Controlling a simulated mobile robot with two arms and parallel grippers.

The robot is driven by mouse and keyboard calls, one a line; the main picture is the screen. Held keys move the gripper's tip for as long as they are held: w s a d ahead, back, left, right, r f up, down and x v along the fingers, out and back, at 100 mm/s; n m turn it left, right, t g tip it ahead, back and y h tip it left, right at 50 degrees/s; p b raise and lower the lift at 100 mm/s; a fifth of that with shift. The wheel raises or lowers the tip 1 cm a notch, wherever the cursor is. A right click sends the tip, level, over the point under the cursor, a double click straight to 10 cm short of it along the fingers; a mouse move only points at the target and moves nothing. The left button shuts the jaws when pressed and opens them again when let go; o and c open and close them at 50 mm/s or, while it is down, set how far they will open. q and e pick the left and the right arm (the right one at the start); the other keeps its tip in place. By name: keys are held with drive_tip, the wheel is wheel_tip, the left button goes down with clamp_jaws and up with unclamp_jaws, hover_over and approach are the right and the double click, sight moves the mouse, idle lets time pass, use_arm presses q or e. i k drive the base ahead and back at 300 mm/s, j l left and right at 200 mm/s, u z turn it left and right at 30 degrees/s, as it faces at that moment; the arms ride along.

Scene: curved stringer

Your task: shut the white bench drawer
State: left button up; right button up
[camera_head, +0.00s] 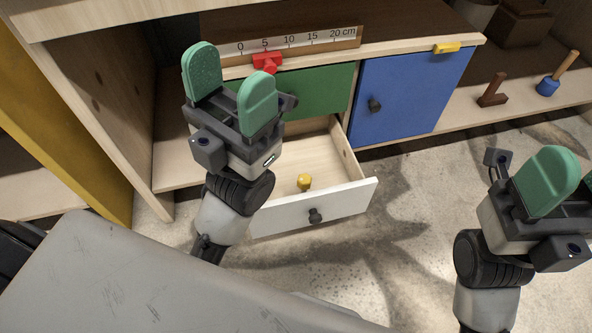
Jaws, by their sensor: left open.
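The white bench drawer (345,208) stands pulled out, low in the wooden bench. Its front has a dark round knob (316,215), and a small yellow piece (304,182) lies inside. My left gripper (230,88) is open, with its two green fingers apart and nothing between them. It is in front of the green panel and hides the left part of the drawer. My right gripper (550,180) is at the right edge, apart from the drawer. Only one of its green fingers shows clearly, so its opening cannot be told.
A ruler strip (318,39) with a red slider (267,62) runs above. Brown and blue-based items stand on the right shelf (520,100). Floor right of the drawer is clear.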

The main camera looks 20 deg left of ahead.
sight(319, 147)
drive_tip(key=k+l, duration=0.1)
drive_tip(key=l, duration=0.95)
drive_tip(key=k+l+u, duration=0.1)
drive_tip(key=l, duration=0.4)
